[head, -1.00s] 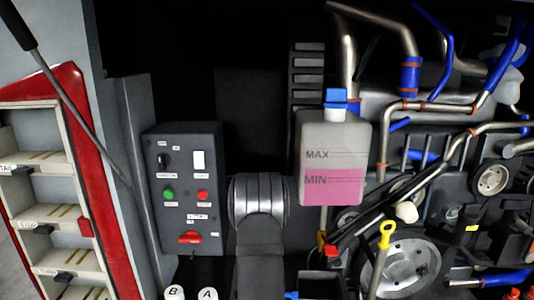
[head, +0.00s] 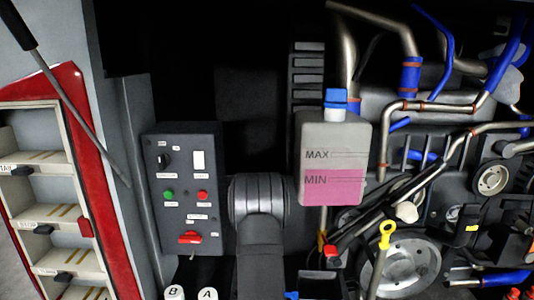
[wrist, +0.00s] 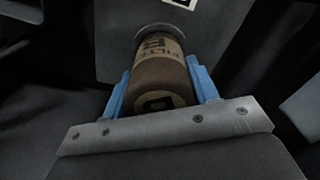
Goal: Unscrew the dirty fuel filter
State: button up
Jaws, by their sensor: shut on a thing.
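The dirty fuel filter (wrist: 158,75) is a brown cylinder with dark lettering, seen in the middle of the wrist view. Its far end meets a dark round rim below a dark panel. My gripper (wrist: 160,85) has its two blue fingers shut on the filter, one along each side. In the head view neither the filter nor my gripper's fingers show; only my arm is visible at the lower middle.
In the head view a control box (head: 185,195) with switches stands left of my arm. A coolant tank (head: 333,160) with pink fluid and a blue cap is right of it. Pipes, a yellow-handled dipstick (head: 386,235) and pulleys crowd the right. A red-framed shelf (head: 85,170) stands left.

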jog(key=n, duration=0.6)
jog(key=shift+w+r, duration=0.1)
jog(key=shift+r, duration=0.15)
jog(key=shift+n, duration=0.4)
jog(key=n, duration=0.5)
jog(key=shift+r, duration=0.15)
jog(key=shift+n, duration=0.3)
jog(key=shift+n, duration=0.4)
jog(key=n, duration=0.4)
jog(key=shift+w+r, duration=0.1)
jog(key=shift+n, duration=0.4)
